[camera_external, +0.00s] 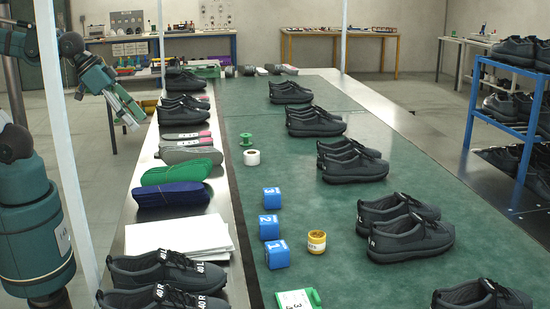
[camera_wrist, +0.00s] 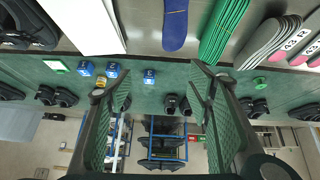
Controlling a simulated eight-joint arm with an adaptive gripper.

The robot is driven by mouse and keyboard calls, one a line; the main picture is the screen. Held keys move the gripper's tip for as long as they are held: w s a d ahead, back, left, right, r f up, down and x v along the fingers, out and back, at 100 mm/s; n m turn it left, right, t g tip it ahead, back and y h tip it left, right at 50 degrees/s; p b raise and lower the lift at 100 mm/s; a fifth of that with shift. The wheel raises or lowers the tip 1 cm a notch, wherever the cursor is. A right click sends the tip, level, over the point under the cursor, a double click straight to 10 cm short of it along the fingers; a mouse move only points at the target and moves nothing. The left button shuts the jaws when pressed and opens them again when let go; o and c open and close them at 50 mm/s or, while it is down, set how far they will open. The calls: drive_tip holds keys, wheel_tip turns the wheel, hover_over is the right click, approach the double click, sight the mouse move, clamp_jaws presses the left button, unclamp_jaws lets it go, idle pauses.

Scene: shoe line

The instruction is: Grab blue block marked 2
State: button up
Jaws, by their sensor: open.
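The blue block marked 2 (camera_external: 269,227) sits on the green mat, between the blue block marked 3 (camera_external: 272,196) and the blue block marked 1 (camera_external: 277,254). In the wrist view the block marked 2 (camera_wrist: 112,70) appears as the middle of the three small blue blocks, close to the left finger's tip in the picture. My gripper (camera_external: 128,113) is raised at the upper left, left of the table and well apart from the blocks. Its jaws (camera_wrist: 158,78) are open and empty.
A yellow-lidded jar (camera_external: 317,241) stands right of the blocks, and a green-framed card (camera_external: 298,299) lies in front. White sheets (camera_external: 180,237), blue insoles (camera_external: 171,195) and green insoles (camera_external: 180,172) lie on the left strip. Black shoes (camera_external: 405,232) line the right. A white post (camera_external: 65,140) stands near my arm.

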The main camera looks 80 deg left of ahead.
drive_tip(key=w+d+r+n+g+h, duration=0.15)
drive_tip(key=w+d+n, duration=0.25)
drive_tip(key=w, duration=0.7)
drive_tip(key=n+g+h+p, duration=0.35)
drive_tip(key=n+g, duration=0.25)
drive_tip(key=n, duration=0.7)
hover_over(268, 219)
drive_tip(key=a, duration=0.3)
wheel_tip(268, 219, down, 22)
drive_tip(key=shift+w+d+r+y, duration=0.2)
drive_tip(key=shift+y, duration=0.1)
drive_tip(key=shift+f, duration=0.1)
drive_tip(key=shift+x, duration=1.2)
drive_tip(key=shift+d+f, duration=0.1)
